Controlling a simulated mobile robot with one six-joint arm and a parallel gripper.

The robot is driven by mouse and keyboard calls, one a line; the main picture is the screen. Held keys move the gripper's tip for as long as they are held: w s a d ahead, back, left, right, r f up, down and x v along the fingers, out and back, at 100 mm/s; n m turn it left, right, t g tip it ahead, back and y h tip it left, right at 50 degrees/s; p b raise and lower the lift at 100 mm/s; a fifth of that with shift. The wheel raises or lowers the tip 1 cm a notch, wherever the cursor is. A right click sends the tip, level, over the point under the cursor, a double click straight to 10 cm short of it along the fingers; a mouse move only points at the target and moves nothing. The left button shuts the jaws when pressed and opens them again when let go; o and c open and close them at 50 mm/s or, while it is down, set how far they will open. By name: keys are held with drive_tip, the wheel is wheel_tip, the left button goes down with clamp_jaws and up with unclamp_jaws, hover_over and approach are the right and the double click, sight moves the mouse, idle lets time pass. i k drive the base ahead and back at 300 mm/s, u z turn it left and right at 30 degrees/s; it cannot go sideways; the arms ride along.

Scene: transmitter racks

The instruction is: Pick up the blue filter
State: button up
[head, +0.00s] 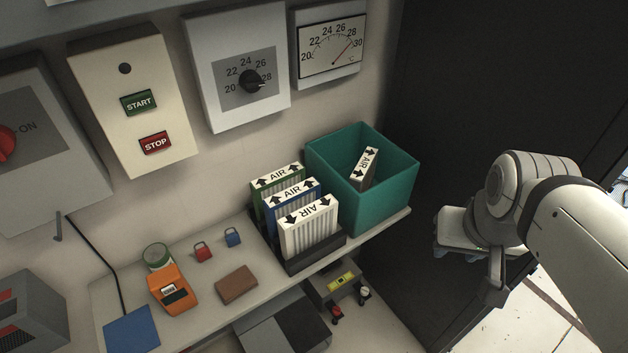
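The blue filter (291,193) stands upright in the middle slot of a dark rack (318,256) on the shelf. It has a blue frame and a white AIR label with arrows on top. A green filter (277,178) stands behind it and a white filter (310,222) in front, hiding most of its face. My arm comes in from the right. What appears to be my gripper (458,232) is at its end, right of the shelf and well apart from the filters. Its fingers are too unclear to tell whether they are open or shut.
A teal bin (385,203) holding a dark filter (365,169) stands right of the rack. An orange device (172,290), a brown block (236,284), small red (203,252) and blue (233,237) padlocks are left. Control boxes hang on the wall above. A dark cabinet stands behind my arm.

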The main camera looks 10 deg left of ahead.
sight(281, 205)
drive_tip(key=z, duration=0.1)
drive_tip(key=k, duration=0.8)
drive_tip(key=u, duration=0.8)
drive_tip(key=i, duration=1)
drive_tip(key=u, duration=0.05)
